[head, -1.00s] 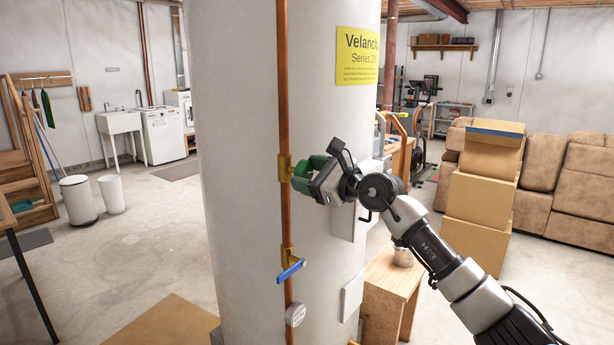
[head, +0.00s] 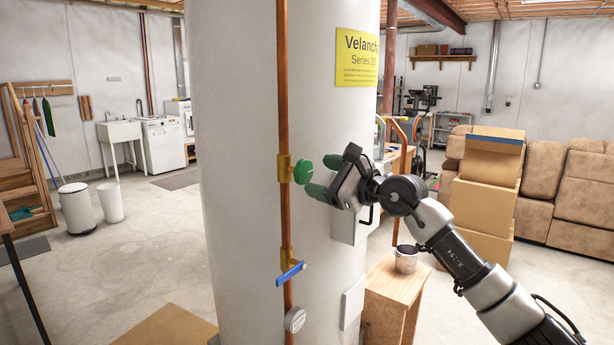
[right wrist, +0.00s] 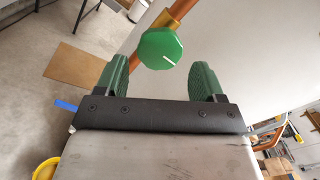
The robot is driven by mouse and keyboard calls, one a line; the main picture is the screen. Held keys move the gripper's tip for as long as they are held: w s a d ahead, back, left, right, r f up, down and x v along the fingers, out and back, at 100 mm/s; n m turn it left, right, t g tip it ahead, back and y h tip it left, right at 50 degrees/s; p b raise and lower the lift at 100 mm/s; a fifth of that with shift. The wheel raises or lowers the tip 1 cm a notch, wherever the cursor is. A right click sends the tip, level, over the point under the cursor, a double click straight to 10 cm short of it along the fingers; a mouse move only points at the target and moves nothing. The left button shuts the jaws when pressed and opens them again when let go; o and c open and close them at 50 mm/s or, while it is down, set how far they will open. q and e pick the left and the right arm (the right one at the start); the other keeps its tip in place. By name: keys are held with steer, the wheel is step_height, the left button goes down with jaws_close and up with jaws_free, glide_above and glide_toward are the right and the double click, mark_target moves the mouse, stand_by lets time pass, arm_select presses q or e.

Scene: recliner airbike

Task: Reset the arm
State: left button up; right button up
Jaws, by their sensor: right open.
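My right gripper (head: 322,178) has green fingers and is in front of the white tank, just right of the copper pipe. In the right wrist view its two fingers (right wrist: 160,82) are spread apart with nothing between them. A green round knob (head: 303,171) with a white mark sits on a brass valve on the pipe. The knob (right wrist: 160,48) lies ahead of the fingertips, apart from them. My left gripper is not in view.
The large white tank (head: 240,200) carries the vertical copper pipe (head: 284,100). A wooden stand (head: 393,300) with a metal can (head: 406,259) is right of the tank. Cardboard boxes (head: 482,195) stand farther right.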

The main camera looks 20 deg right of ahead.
steer(key=shift+s+d, duration=0.4)
steer(key=shift+s, duration=0.1)
